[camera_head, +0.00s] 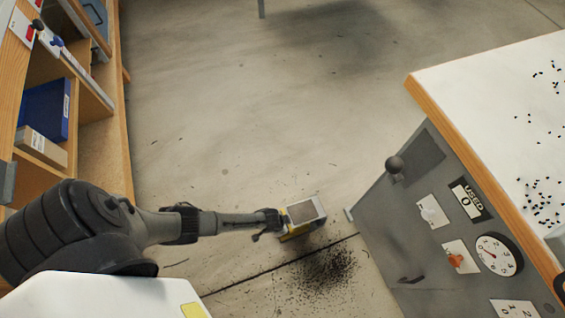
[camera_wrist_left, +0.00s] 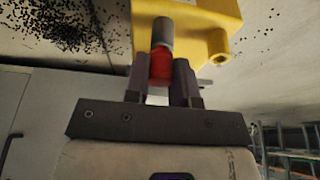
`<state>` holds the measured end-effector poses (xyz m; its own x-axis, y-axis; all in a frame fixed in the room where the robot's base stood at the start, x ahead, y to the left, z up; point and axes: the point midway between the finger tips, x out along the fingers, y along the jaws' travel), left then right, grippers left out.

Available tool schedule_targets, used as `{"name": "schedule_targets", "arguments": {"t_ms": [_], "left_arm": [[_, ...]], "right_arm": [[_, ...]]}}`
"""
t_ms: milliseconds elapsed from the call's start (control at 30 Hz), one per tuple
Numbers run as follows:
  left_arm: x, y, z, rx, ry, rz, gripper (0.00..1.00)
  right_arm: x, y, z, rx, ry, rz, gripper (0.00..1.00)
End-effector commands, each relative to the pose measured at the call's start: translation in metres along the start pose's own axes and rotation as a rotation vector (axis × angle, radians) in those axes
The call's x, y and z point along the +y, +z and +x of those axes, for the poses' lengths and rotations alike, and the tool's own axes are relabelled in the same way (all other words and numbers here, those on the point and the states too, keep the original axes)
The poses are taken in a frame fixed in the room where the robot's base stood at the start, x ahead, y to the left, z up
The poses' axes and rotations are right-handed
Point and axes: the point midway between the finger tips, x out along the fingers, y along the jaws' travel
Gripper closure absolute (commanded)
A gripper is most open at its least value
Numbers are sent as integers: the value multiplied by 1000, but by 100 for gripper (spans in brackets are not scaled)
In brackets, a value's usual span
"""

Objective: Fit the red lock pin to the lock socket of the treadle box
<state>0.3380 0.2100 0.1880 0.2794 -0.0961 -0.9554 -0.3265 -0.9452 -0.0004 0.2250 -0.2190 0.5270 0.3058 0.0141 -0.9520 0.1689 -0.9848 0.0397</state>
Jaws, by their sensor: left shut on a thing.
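The treadle box (camera_head: 305,211) sits low near the floor, with a pale grey top and yellow sides. Its yellow body (camera_wrist_left: 207,25) fills the top middle of the left wrist view. My left gripper (camera_wrist_left: 161,68) is shut on the red lock pin (camera_wrist_left: 161,63), with a finger on each side of the red part. The pin's grey shaft (camera_wrist_left: 163,34) points at the yellow body and overlaps it. I cannot tell whether the shaft is inside the lock socket. In the head view my left gripper (camera_head: 270,224) is at the box's left end, hiding the pin. My right gripper is not in view.
A grey cabinet (camera_head: 381,222) with dials and knobs stands right of the box under a white worktop (camera_head: 490,85). Wooden shelves (camera_head: 105,150) with a blue bin (camera_head: 45,108) line the left. Dark specks (camera_head: 328,270) litter the floor by the box. Open floor lies behind.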

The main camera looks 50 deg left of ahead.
Motion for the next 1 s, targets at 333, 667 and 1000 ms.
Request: {"name": "schedule_targets", "arguments": {"t_ms": [333,667,1000], "left_arm": [[0,2,6,0,0,0,100],[0,2,5,0,0,0,56],[0,2,5,0,0,0,46]], "right_arm": [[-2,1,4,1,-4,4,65],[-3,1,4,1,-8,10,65],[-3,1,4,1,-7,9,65]]}}
